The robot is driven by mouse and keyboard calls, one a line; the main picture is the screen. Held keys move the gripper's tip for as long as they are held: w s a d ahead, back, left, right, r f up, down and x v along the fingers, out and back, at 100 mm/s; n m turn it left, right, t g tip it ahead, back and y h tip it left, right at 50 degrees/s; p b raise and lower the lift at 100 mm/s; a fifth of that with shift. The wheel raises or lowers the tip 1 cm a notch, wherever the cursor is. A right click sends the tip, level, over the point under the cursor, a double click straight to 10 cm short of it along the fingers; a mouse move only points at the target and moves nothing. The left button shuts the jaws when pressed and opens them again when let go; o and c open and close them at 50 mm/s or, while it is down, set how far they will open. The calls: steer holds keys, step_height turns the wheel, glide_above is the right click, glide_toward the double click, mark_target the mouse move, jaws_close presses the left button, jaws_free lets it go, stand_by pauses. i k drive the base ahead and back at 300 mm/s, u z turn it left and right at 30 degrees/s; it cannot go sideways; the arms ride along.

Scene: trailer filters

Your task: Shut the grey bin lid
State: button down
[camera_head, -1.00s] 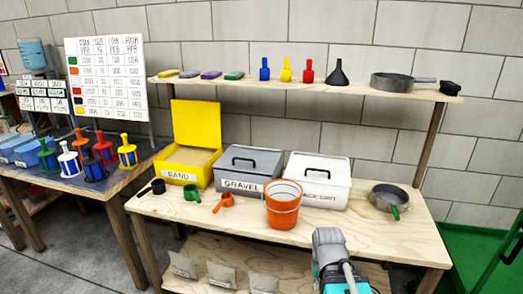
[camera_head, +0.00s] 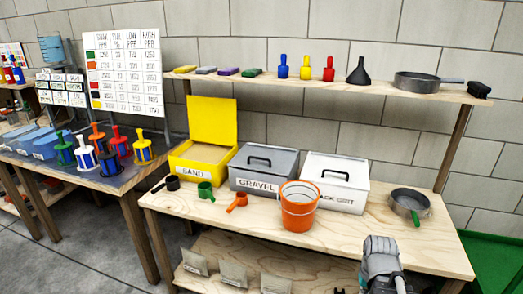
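The grey bin (camera_head: 262,184), labelled GRAVEL, stands on the wooden bench between the yellow and white bins. Its grey lid (camera_head: 285,160), with a black handle, lies down over the top, and no open gap shows at this size. The orange bucket stands in front of the bin's right side and hides that lower corner. A grey part of my arm shows at the bottom right, well apart from the bin.
The yellow SAND bin (camera_head: 190,170) has its yellow lid (camera_head: 211,119) standing open. The white bin (camera_head: 335,195) is covered. The orange bucket (camera_head: 298,212), scoops and a pan (camera_head: 410,203) stand on the bench (camera_head: 365,240). A shelf (camera_head: 350,87) runs above.

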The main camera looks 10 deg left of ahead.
mark_target(280, 161)
steer(key=i, duration=1)
